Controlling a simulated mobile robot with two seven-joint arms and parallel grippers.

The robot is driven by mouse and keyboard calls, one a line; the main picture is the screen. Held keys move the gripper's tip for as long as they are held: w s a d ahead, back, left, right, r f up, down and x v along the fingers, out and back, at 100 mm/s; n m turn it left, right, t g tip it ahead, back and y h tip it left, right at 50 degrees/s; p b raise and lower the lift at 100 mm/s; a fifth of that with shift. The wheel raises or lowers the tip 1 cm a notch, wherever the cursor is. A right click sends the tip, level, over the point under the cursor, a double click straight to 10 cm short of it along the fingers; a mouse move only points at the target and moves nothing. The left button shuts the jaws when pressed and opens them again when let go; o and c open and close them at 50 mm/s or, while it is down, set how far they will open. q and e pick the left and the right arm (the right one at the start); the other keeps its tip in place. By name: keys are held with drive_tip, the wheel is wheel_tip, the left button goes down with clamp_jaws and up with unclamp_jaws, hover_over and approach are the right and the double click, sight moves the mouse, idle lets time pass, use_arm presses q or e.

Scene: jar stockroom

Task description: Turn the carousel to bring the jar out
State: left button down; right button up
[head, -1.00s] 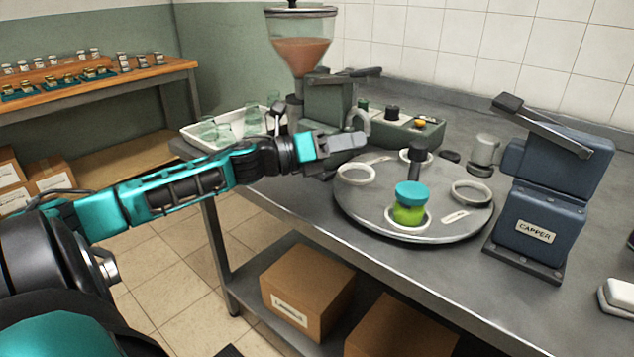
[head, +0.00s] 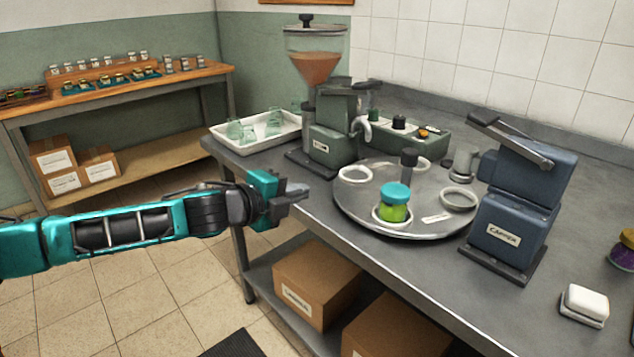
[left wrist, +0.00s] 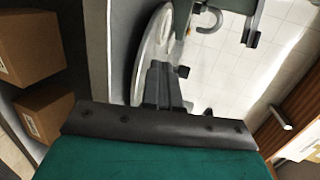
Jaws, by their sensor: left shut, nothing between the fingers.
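The carousel (head: 405,225) is a round grey turntable on the steel bench, with several white ring seats and a dark upright knob (head: 409,160). A jar (head: 393,204) with green contents and a teal lid stands upright in the seat at its front edge. My left gripper (head: 300,193) is shut and empty, to the left of the carousel and apart from it, at the bench's front edge. In the left wrist view the shut fingers (left wrist: 162,85) point toward the carousel's pale rim (left wrist: 150,55). The right gripper is not in view.
A blue capper (head: 515,210) stands right of the carousel. The filler with its hopper (head: 316,75) stands behind left, beside a white tray (head: 285,133) of glass jars. Cardboard boxes (head: 315,285) sit on the shelf below. A white block (head: 585,303) lies at the right.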

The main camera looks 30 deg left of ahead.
use_arm(q)
approach(346, 179)
drive_tip(key=shift+n, duration=0.3)
drive_tip(key=x, duration=0.5)
drive_tip(key=shift+f, duration=0.15)
drive_tip(key=shift+w+d, duration=0.15)
drive_tip(key=shift+w, duration=0.55)
